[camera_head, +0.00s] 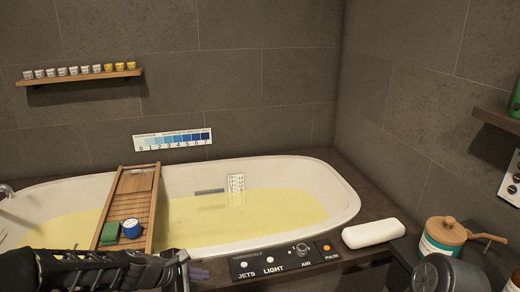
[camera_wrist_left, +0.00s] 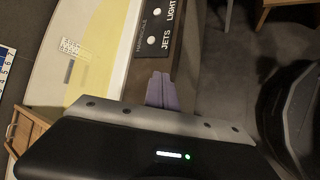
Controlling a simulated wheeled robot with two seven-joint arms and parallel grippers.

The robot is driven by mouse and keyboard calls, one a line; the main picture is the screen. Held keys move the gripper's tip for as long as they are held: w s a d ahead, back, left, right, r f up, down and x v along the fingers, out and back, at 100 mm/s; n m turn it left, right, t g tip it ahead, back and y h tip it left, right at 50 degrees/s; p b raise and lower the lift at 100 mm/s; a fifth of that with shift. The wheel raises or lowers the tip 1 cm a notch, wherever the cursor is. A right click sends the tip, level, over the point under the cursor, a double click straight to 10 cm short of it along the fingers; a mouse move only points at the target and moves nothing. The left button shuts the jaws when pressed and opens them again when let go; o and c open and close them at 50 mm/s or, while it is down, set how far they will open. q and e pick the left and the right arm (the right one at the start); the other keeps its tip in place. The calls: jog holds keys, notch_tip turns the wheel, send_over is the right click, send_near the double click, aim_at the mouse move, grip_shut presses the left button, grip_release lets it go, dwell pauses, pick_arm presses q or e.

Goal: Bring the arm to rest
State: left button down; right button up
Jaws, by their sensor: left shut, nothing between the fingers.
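My left arm comes in from the lower left in the head view, in front of the bathtub (camera_head: 340,205). My left gripper (camera_head: 200,273) is beside the near rim, left of the control panel (camera_head: 285,261). In the left wrist view its purple-grey fingertips (camera_wrist_left: 161,90) are together, with nothing between them. The tub edge and the JETS and LIGHT labels show beyond them. Whether the fingers touch the rim, I cannot tell. My right gripper is not in view.
A wooden bath tray (camera_head: 150,215) spans the tub, bearing a green block (camera_head: 110,232) and a blue-and-white round item (camera_head: 131,228). A white bolster (camera_head: 373,233) and a lidded jar (camera_head: 442,237) stand at right. Yellow liquid fills the tub.

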pick_arm(q)
jog(key=s+f+m+g+y, duration=0.1)
jog(key=s+f+m, duration=0.4)
jog(key=f, duration=0.3)
jog(key=s+f+m+g+y, duration=0.1)
jog(key=s+f+m+y, duration=0.1)
jog(key=s+f+m, duration=0.45)
jog(key=s+d+f+m+g, duration=0.1)
jog(key=s+d+f+m, duration=0.1)
jog(key=s+d+f, duration=0.3)
jog(key=s+d+f+m+g+h, duration=0.15)
jog(key=s+f, duration=0.25)
jog(key=s, duration=0.4)
jog(key=s+d+f+m+g, duration=0.2)
jog(key=s+d+f, duration=0.15)
jog(key=s, duration=0.25)
notch_tip(320, 180, up, 18)
jog(key=a+p, duration=0.1)
jog(key=p, duration=1.6)
jog(key=shift+w+f, duration=0.2)
jog(key=shift+f, duration=0.05)
